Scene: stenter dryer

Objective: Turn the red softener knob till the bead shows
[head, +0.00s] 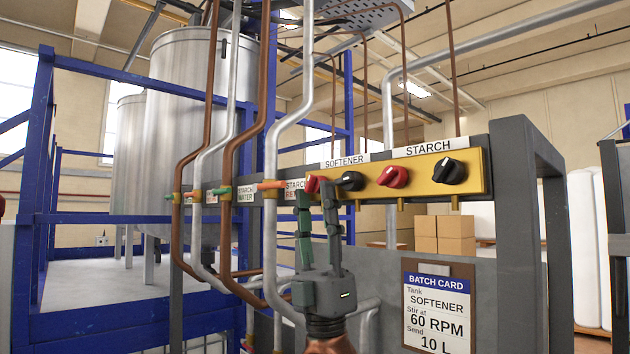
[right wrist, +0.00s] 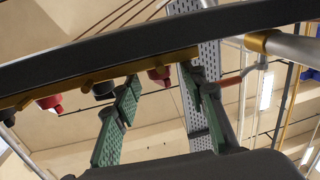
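The red softener knob (head: 313,184) is the leftmost knob on the yellow panel (head: 420,178), under the SOFTENER label (head: 344,162). My right gripper (head: 316,193) reaches up from below, its two fingers apart and pointing up at the knob. In the right wrist view, the red knob (right wrist: 158,75) shows between the spread fingertips (right wrist: 160,85), with a gap on each side; I cannot tell whether either finger touches it. The fingers partly cover the knob in the head view. No bead can be made out. My left gripper is not in view.
A black knob (head: 350,181) sits close to the right of my right fingers. A red knob (head: 392,176) and a black knob (head: 449,171) are under the STARCH label (head: 430,147). Pipes with coloured handles (head: 271,185) stand close left. A batch card (head: 436,307) hangs below.

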